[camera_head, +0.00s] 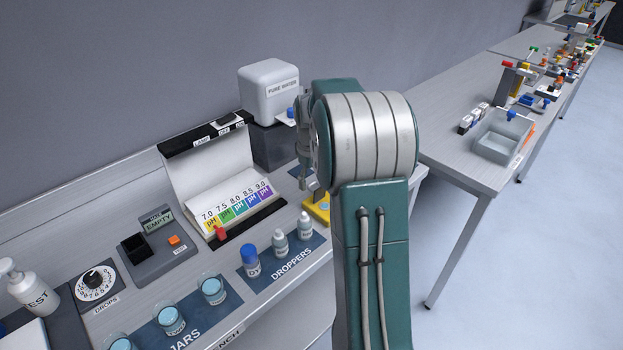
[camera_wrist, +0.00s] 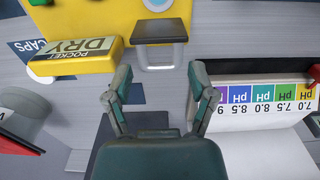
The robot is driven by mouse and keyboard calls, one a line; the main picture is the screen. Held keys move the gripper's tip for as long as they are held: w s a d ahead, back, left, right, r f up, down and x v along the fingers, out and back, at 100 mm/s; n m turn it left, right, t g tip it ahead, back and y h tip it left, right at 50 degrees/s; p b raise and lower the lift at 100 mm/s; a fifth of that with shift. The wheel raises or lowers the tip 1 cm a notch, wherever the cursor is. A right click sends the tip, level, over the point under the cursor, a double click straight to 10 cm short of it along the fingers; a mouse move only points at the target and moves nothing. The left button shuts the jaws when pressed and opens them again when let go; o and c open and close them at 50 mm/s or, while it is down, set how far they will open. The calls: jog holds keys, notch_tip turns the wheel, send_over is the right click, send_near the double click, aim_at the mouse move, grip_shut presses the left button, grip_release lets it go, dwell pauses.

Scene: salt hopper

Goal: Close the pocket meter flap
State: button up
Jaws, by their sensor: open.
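The yellow pocket meter (camera_wrist: 105,18) fills the top of the wrist view, where it appears upside down with a block (camera_wrist: 72,55) labelled POCKET DRY. A dark flap (camera_wrist: 161,31) with a grey handle-like bar (camera_wrist: 162,66) sticks out beside that block; I cannot tell its exact angle. My gripper (camera_wrist: 159,82) is open and empty, its fingers either side of the line to the flap and apart from it. In the head view the meter (camera_head: 319,210) is mostly hidden behind my arm, and my gripper (camera_head: 305,150) shows only in part above it.
A pH colour chart (camera_head: 236,207) stands left of the meter, also in the wrist view (camera_wrist: 262,97). A white pure water tank (camera_head: 269,90) is behind. Dropper bottles (camera_head: 280,243) and jars (camera_head: 213,290) stand in front.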

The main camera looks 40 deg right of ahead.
jog(key=c, duration=0.9)
jog(key=shift+s, duration=0.1)
jog(key=shift+s+d+r+t+y, duration=0.15)
jog(key=shift+s+t, duration=0.35)
jog(key=shift+t, duration=0.45)
jog(key=shift+s+a+r+t+y, duration=0.15)
jog(key=shift+s+t, duration=0.35)
jog(key=shift+t, duration=0.45)
jog(key=shift+s+d+f+t+y, duration=0.15)
jog(key=shift+s+t, duration=0.5)
jog(key=shift+t, duration=0.55)
jog(key=shift+s+d+f+t+y, duration=0.15)
jog(key=shift+s+t, duration=0.5)
jog(key=shift+t, duration=0.55)
jog(key=t, duration=0.1)
jog(key=s+f+t, duration=0.1)
jog(key=t, duration=0.1)
jog(key=s+t, duration=0.1)
jog(key=shift+s+d+f+t+y, duration=0.1)
jog(key=shift+f+t+y, duration=0.15)
jog(key=shift+t+y, duration=0.05)
jog(key=shift+s+d+f+t+y, duration=0.15)
jog(key=shift+s+f+t, duration=0.15)
jog(key=shift+t, duration=0.65)
jog(key=shift+s+a+f+t+y, duration=0.1)
jog(key=shift+s+f+t+y, duration=0.2)
jog(key=shift+t, duration=0.65)
jog(key=shift+w, duration=0.15)
